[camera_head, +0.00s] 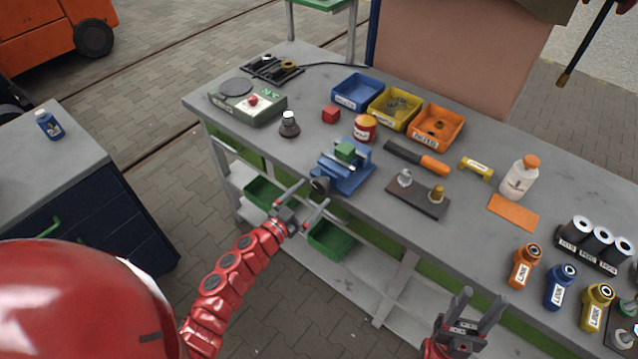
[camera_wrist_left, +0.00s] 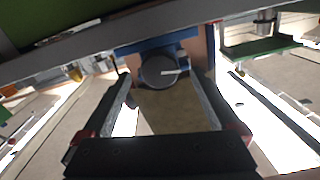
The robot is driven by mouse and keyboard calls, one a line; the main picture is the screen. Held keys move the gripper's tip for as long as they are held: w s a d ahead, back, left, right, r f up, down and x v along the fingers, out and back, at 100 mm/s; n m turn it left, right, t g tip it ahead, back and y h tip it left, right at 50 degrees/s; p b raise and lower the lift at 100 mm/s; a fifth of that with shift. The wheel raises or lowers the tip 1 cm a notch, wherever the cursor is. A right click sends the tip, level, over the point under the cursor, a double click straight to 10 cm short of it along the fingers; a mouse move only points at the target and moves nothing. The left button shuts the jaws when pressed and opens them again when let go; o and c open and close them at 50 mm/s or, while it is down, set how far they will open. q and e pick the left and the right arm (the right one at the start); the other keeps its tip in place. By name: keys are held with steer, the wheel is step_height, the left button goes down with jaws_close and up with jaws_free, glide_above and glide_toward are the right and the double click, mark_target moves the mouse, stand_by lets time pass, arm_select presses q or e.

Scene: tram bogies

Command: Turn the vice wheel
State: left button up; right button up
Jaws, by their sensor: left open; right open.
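The blue vice (camera_head: 345,172) stands at the front edge of the grey workbench, with a green block (camera_head: 346,151) at its jaws. Its dark round wheel (camera_head: 320,186) faces the front, over the bench edge. In the left wrist view the wheel (camera_wrist_left: 159,72) shows as a grey disc with a light handle, ahead of and between my fingers. My left gripper (camera_head: 304,201) is open and empty, just in front of the wheel; I cannot tell whether it touches it. My right gripper (camera_head: 482,308) is open and empty in front of the bench, at the lower right.
Blue (camera_head: 358,92), yellow (camera_head: 394,109) and orange (camera_head: 436,127) bins stand behind the vice. Green bins (camera_head: 331,239) sit on the lower shelf, below my left gripper. Several bottles stand at the right.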

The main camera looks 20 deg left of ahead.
mark_target(317, 189)
arm_select(q)
steer(key=shift+p+x, duration=0.35)
steer(key=shift+x, duration=1.75)
steer(key=c, duration=1.4)
steer(key=shift+f, duration=0.1)
steer(key=shift+f+m+b, duration=0.15)
steer(key=shift+m+b, duration=0.55)
steer(key=shift+b, duration=0.1)
steer(key=m+b, duration=0.4)
steer(key=m, duration=0.1)
steer(key=shift+b, duration=0.4)
steer(key=m+b, duration=0.2)
steer(key=shift+m, duration=0.3)
steer(key=shift+m+b, duration=1.2)
steer(key=shift+m, duration=0.2)
